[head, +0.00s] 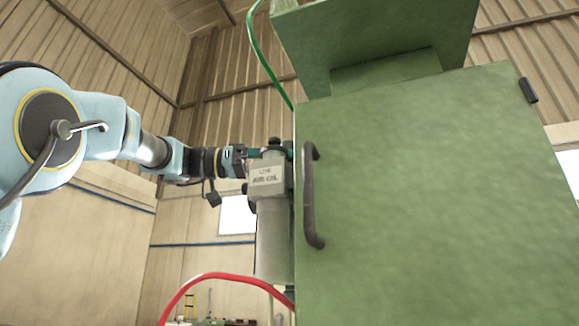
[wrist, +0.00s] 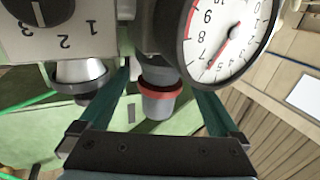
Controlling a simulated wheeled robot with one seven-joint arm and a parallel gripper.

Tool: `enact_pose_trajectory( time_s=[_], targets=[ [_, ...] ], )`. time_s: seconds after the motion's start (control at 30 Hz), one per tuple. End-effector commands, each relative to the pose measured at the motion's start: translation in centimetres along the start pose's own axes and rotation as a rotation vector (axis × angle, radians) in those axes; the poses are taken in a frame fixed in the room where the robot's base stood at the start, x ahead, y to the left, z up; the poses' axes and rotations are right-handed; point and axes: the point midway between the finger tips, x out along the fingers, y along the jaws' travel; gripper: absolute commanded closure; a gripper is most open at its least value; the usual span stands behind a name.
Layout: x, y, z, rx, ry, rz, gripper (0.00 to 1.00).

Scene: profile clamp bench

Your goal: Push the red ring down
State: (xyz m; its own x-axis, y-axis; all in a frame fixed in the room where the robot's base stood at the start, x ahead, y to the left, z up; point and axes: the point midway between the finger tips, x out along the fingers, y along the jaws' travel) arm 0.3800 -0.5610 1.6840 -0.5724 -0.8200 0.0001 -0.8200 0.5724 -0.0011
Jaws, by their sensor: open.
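In the wrist view the red ring (wrist: 160,88) sits around a grey cup-shaped bowl (wrist: 159,105) beneath a grey housing. My gripper (wrist: 161,84) is open, its two teal fingers on either side of the ring. Gaps show between ring and fingers, so I see no grip. In the head view my gripper (head: 254,153) reaches the grey labelled unit (head: 267,178) beside the green cabinet (head: 430,190). The ring cannot be made out there, and the fingertips are mostly hidden by the unit.
A round pressure gauge (wrist: 228,38) is close to the right finger. A second bowl with a dark ring (wrist: 80,80) and a numbered dial plate (wrist: 65,38) are at left. The cabinet has a dark handle (head: 309,195). A red hose (head: 225,277) and a green hose (head: 257,45) run nearby.

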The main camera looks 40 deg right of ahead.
Motion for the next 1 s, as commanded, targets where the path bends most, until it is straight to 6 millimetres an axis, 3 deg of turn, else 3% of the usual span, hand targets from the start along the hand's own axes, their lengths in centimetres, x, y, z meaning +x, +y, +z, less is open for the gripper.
enact_pose_trajectory(
  time_s=[0.3,0.5,1.0],
  targets=[
    [-6.3,-0.2,0.4,-0.001,-0.001,-0.006,0.02],
    [-8.9,-0.2,0.2,-0.002,-0.001,-0.005,0.02],
    [-9.6,-0.1,0.2,-0.002,-0.001,-0.003,0.02]
  ],
)
